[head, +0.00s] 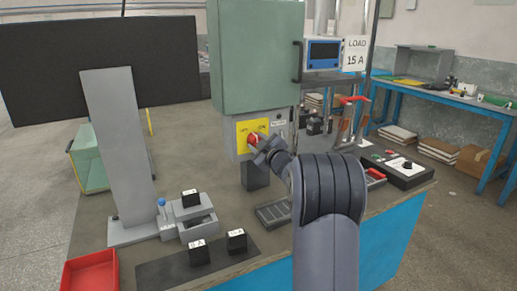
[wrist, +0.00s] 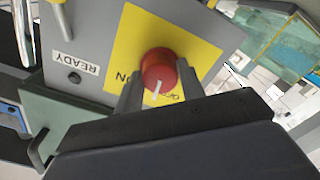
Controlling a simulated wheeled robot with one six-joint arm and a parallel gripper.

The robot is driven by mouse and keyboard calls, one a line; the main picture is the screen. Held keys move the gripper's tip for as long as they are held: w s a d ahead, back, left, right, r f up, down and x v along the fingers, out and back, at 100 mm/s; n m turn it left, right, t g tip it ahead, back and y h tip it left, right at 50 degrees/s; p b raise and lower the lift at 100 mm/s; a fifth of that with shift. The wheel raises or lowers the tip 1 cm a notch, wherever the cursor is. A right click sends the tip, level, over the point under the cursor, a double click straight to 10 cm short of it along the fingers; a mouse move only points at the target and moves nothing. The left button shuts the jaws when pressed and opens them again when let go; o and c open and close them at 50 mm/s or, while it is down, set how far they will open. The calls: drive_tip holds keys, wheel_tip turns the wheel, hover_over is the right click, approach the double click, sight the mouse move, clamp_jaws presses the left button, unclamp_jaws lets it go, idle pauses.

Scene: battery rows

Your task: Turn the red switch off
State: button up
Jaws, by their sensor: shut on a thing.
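The red switch (wrist: 158,66) is a round knob with a white line, on a yellow plate (wrist: 122,50). My gripper (wrist: 159,84) is shut on the knob, with one finger on each side of it. In the wrist view the white line points down the picture, between the ON lettering on its left and small, partly hidden lettering on its right that looks like OFF. In the head view the yellow plate (head: 241,140) sits on a grey box under a green cabinet, and my gripper (head: 261,147) partly covers the switch (head: 252,138).
The green cabinet (head: 257,60) stands directly above the switch. On the bench are black battery blocks (head: 199,252), a grey holder (head: 187,215), a red tray (head: 90,272) and a dark grille (head: 272,212). A meter (head: 323,51) and a LOAD 15 A sign (head: 356,52) are at right.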

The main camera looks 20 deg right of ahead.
drive_tip(key=shift+n+b, duration=1.75)
drive_tip(key=shift+n, duration=1.85)
drive_tip(key=o, duration=1)
drive_tip(key=s, duration=1.1)
drive_tip(key=shift+d, duration=0.2)
drive_tip(key=shift+w, duration=0.2)
